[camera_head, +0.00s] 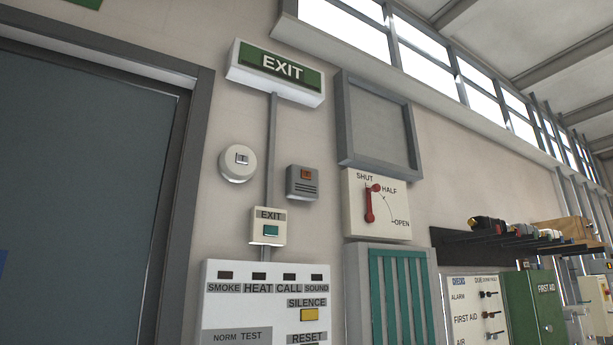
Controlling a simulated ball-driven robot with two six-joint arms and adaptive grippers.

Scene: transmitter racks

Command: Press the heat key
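A white alarm panel (223,310) is on the wall at the bottom centre, cut off by the lower picture edge. Its top row has dark windows over the labels SMOKE, HEAT, CALL and SOUND. The HEAT label (258,288) has a small dark window (257,275) above it. A yellow key (310,314) sits under the label SILENCE. The labels NORM, TEST and RESET show lower down. No key marked heat other than this label and window can be made out. Neither of my grippers is in view.
Above the panel are a small EXIT box (268,227) with a green button, a round detector (238,163) and a lit EXIT sign (278,67). A red-lever dial (376,204) and a green slatted vent (398,300) are to the right. A dark door (80,190) is left.

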